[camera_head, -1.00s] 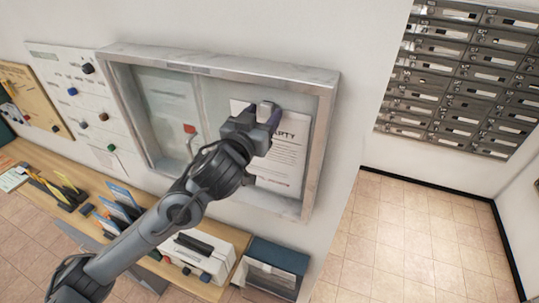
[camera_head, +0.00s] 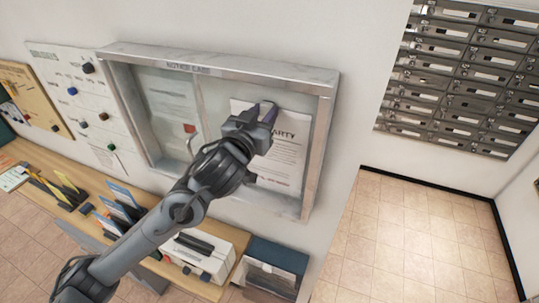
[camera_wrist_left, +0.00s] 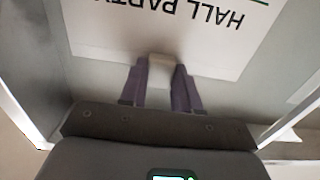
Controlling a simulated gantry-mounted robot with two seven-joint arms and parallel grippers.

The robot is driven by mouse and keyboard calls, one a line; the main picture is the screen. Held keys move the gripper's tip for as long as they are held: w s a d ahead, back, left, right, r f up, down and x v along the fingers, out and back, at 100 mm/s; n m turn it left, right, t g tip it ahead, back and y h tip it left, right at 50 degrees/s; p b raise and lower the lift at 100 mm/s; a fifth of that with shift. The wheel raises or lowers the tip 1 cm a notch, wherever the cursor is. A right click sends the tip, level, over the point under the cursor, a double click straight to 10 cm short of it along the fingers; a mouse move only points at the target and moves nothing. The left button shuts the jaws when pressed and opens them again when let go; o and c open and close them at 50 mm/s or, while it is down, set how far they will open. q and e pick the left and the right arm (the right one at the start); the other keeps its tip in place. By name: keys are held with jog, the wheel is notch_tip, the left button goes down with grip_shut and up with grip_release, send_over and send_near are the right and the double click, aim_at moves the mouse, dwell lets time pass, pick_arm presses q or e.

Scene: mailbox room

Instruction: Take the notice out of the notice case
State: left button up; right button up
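The notice case (camera_head: 322,130) is a grey metal frame on the wall. A white notice (camera_head: 290,165), reading "PARTY", hangs in its right half; it also shows upside down in the left wrist view (camera_wrist_left: 165,30), reading "HALL PARTY". My left gripper (camera_head: 262,112) is at the notice's top edge. In the left wrist view its fingers (camera_wrist_left: 160,85) lie against both sides of a small pale block (camera_wrist_left: 160,72) at that edge, seemingly shut on it. Whether the paper itself is pinched is unclear. My right gripper is out of view.
Another sheet (camera_head: 170,100) and a red piece (camera_head: 190,128) are in the case's left half. Metal mailboxes (camera_head: 460,80) line the right wall. The floor at right is clear.

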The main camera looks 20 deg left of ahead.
pick_arm(q)
jog(key=shift+s, duration=0.15)
jog(key=shift+c, duration=0.4)
jog(key=shift+s+a, duration=0.1)
jog(key=shift+s, duration=1.3)
jog(key=s, duration=0.7)
jog(key=shift+a+b, duration=0.25)
jog(key=shift+b, duration=0.15)
jog(key=shift+f, duration=0.15)
